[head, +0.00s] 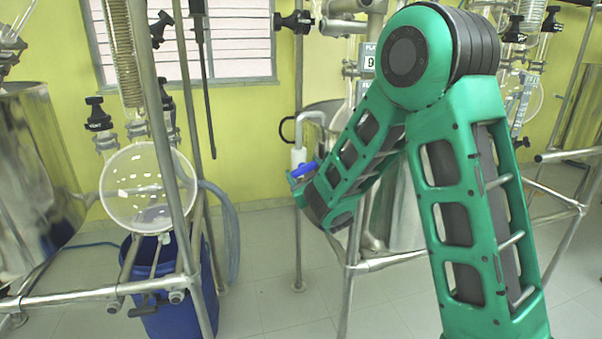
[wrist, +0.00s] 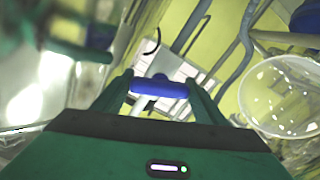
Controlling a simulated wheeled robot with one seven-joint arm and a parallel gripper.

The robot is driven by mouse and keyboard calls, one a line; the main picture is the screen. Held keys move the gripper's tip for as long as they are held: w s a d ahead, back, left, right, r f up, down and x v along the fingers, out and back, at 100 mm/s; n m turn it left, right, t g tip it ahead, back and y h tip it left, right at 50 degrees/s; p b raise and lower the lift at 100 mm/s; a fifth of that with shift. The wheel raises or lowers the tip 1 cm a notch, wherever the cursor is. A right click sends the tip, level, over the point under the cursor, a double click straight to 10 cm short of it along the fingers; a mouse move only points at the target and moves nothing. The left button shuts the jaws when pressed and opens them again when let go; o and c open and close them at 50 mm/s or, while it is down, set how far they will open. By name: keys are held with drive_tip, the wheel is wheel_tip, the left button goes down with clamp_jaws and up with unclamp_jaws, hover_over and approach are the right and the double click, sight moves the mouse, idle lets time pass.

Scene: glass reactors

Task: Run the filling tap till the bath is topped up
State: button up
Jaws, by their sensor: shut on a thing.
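The filling tap has a blue handle (head: 304,170) on a white pipe (head: 298,156) beside the bath in the head view. In the wrist view the blue handle (wrist: 159,88) lies across between the two green fingers of my gripper (wrist: 160,84), which is shut on it. In the head view my gripper (head: 298,179) is small and partly hidden behind my own arm. The steel bath (head: 322,116) stands behind my arm, so most of it is hidden. I cannot see the water level inside it.
A round glass flask (head: 148,188) hangs in a steel frame on the left, above a blue bin (head: 180,308). It also shows in the wrist view (wrist: 284,97). A large steel vessel (head: 35,170) stands at the far left. Steel rails cross near my arm. The tiled floor (head: 270,270) between the frames is clear.

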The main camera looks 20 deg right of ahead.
drive_tip(key=shift+n, duration=0.6)
drive_tip(key=o, duration=1.1)
drive_tip(key=shift+c, duration=0.2)
